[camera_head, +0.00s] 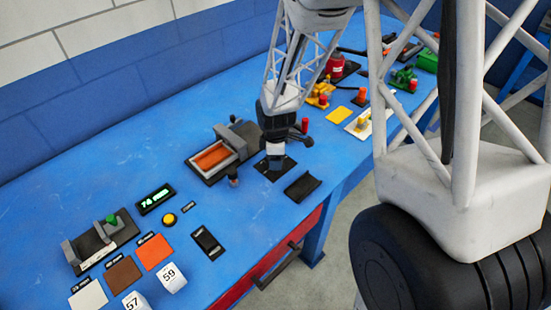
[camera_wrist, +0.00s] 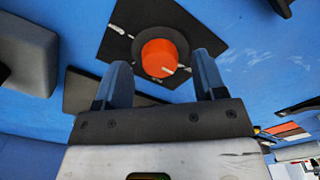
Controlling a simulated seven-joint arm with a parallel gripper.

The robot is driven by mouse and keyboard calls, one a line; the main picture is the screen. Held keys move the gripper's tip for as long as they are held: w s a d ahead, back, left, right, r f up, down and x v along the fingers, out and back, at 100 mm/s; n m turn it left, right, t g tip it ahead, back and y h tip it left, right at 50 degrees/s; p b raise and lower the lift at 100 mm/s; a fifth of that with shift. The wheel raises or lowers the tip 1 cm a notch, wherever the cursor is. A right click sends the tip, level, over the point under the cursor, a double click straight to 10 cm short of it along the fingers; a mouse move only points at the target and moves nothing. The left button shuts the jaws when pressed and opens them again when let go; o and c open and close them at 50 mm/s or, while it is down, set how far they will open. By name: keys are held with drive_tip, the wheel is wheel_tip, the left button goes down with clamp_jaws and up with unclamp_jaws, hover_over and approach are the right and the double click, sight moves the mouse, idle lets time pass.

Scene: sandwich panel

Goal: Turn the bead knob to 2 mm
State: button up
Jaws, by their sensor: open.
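The bead knob (camera_wrist: 158,58) is a round orange-red knob with a dark collar and a white pointer line, seen from above in the wrist view. The pointer aims to the right and slightly down in that picture. It stands on a black plate (camera_wrist: 185,22) with small white marks too small to read. My gripper (camera_wrist: 162,60) is open, its two blue-grey fingers on either side of the knob and apart from it. In the head view my gripper (camera_head: 275,160) is over the black plate (camera_head: 287,168) and hides the knob.
A clamp-like fixture with an orange panel (camera_head: 212,156) stands close left of my gripper. A black holder (camera_head: 302,187) lies close at the front right. A green-lit display (camera_head: 156,198), yellow button (camera_head: 169,219) and colour swatches are further left. Coloured fixtures crowd the back right.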

drive_tip(key=shift+f, duration=0.6)
drive_tip(key=shift+c, duration=0.3)
drive_tip(key=c, duration=0.9)
drive_tip(key=shift+o, duration=0.2)
drive_tip(key=shift+m, duration=0.4)
drive_tip(key=m, duration=1.1)
drive_tip(key=shift+r, duration=0.1)
